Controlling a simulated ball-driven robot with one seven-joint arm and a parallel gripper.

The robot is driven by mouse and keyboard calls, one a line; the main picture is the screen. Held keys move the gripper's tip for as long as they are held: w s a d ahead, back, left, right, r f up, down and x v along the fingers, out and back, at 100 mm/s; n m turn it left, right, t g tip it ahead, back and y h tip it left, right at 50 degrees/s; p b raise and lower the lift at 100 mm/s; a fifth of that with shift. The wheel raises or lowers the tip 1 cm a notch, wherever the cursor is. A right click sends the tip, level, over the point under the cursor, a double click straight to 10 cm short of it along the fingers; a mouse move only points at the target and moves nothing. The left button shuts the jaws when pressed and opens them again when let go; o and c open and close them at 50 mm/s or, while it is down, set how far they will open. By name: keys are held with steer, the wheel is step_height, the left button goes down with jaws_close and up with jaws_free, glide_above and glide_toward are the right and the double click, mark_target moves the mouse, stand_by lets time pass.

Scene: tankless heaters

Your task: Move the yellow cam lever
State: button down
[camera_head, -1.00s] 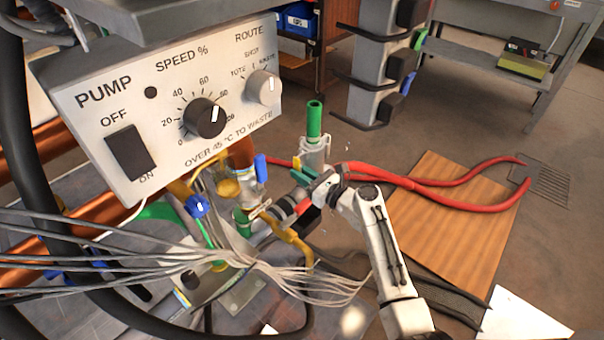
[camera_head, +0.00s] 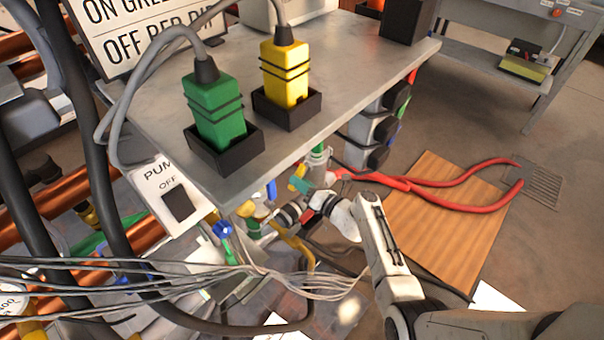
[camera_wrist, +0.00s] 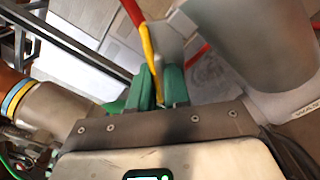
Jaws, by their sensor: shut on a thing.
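The yellow cam lever (camera_wrist: 147,45) shows in the wrist view as a thin yellow bar with a red upper part. Its lower end runs down between the green finger pads of my gripper (camera_wrist: 158,78), which is shut on it. In the head view my gripper (camera_head: 299,185) is low among the pipe fittings, under the edge of a grey shelf. Only a small bit of yellow shows there beside the pads, and the lever's pivot cannot be made out.
The grey shelf (camera_head: 335,90) overhangs close by, with a green unit (camera_head: 218,112) and a yellow unit (camera_head: 285,72) on it. Grey cables (camera_head: 180,278) cross below left. Red hoses (camera_head: 465,203) lie over a wooden board (camera_head: 435,232) on the right. A large grey cylinder (camera_wrist: 260,45) is near my gripper.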

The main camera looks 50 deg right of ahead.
steer(key=shift+r+m+p, duration=0.7)
steer(key=shift+m+p, duration=0.75)
steer(key=shift+r+m+p, duration=0.75)
steer(key=shift+m+p, duration=0.7)
steer(key=shift+m, duration=0.05)
steer(key=shift+r+m+p, duration=0.7)
steer(key=shift+m+p, duration=0.75)
steer(key=c, duration=1.4)
jaws_free()
steer(key=shift+o, duration=0.2)
steer(key=s+p, duration=0.4)
steer(key=s, duration=0.7)
steer(key=shift+d, duration=0.2)
